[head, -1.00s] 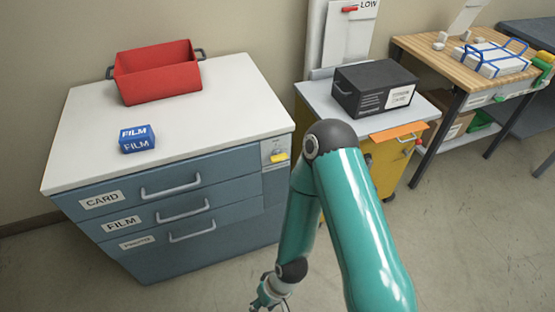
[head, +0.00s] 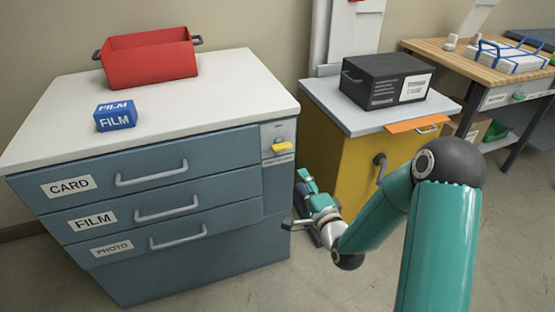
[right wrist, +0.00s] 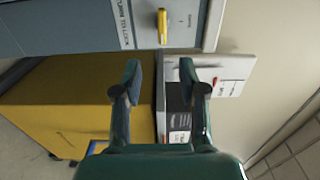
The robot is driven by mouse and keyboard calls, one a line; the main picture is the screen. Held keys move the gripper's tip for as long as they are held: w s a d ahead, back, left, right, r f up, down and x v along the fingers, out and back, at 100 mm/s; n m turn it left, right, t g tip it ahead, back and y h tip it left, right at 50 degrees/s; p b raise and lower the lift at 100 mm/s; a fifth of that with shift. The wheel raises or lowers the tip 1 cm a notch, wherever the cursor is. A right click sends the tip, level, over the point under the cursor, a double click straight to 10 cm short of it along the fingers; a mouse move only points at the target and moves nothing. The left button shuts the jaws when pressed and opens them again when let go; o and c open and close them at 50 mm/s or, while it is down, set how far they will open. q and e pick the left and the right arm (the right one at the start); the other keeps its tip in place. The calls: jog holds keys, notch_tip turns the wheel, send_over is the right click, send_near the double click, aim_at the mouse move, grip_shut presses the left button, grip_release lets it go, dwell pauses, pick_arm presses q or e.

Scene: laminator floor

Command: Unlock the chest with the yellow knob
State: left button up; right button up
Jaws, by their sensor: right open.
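The chest (head: 200,270) is a blue drawer cabinet with a white top and drawers labelled CARD, FILM and PHOTO. Its drawers look shut. The yellow knob (head: 282,148) is on a grey plate at the front's upper right; its bar looks level in the head view. It also shows at the top of the right wrist view (right wrist: 162,25). My right gripper (head: 304,186) is below and slightly right of the knob, close to the chest's right edge. In the right wrist view its fingers (right wrist: 160,72) are apart with nothing between them, clear of the knob. My left gripper is out of view.
A red bin (head: 150,63) and a blue FILM box (head: 115,117) stand on the chest. A yellow cart (head: 335,148) carrying a black case (head: 386,80) stands right of the chest, close beyond my gripper. A wooden bench (head: 455,60) is farther right.

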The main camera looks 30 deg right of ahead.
aim_at(283, 150)
jog(key=p+x, duration=0.1)
jog(key=x, duration=1.5)
jog(key=shift+w+d, duration=0.2)
jog(key=shift+w, duration=0.1)
jog(key=shift+c, duration=0.4)
